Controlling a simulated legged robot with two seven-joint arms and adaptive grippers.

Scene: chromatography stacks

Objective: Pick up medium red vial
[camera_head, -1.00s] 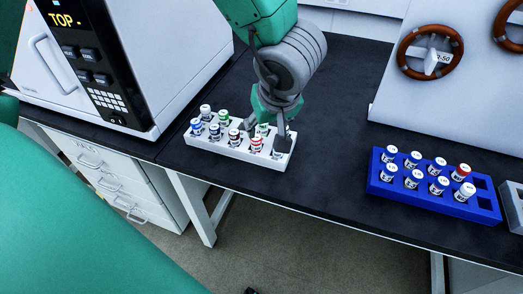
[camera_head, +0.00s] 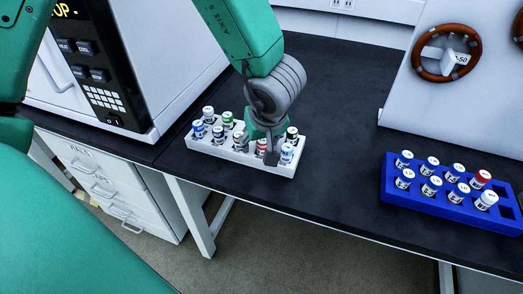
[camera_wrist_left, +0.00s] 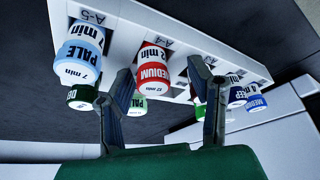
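The medium red vial (camera_wrist_left: 153,70) stands in slot A-4 of the white rack (camera_head: 225,154); its red "MEDIUM" cap faces the left wrist camera. In the head view, the red vial (camera_head: 262,144) is partly hidden by my left gripper (camera_head: 262,153). In the left wrist view, the left gripper (camera_wrist_left: 165,105) is open, with one finger on each side of the red vial and no visible grip on it. A pale blue vial (camera_wrist_left: 80,52) stands beside it in A-5. My right gripper is not in view.
Several other vials, including a green one (camera_head: 227,119), fill the white rack close by. A blue rack (camera_head: 440,206) with white-capped vials and one red-capped vial stands at right. The grey machine (camera_head: 100,65) is behind left. Dark bench between the racks is clear.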

